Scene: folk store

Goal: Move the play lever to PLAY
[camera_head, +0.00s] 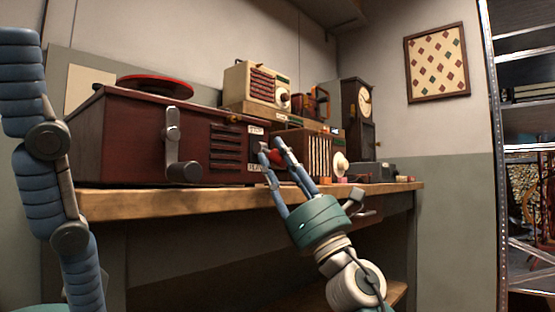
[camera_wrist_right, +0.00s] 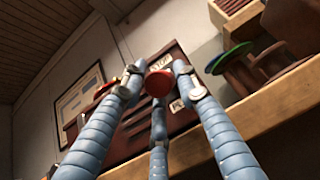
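The dark red wooden music box (camera_head: 130,135) sits on the workbench, with STOP (camera_head: 256,131) and PLAY (camera_head: 254,167) labels on its front. The play lever's round red knob (camera_head: 276,157) sticks out near these labels. It also shows in the right wrist view (camera_wrist_right: 159,83), just below the STOP label and up-left of the PLAY label. My right gripper (camera_head: 271,146) has its fingers spread around the knob, with gaps visible in the wrist view (camera_wrist_right: 158,80). I cannot tell whether any finger touches it.
The wooden workbench (camera_head: 150,200) runs under the box. A cream radio (camera_head: 262,85), a wooden clock (camera_head: 357,110) and several small items stand farther along it. A crank (camera_head: 173,130) is on the box's front. A metal shelf (camera_head: 495,180) stands at right.

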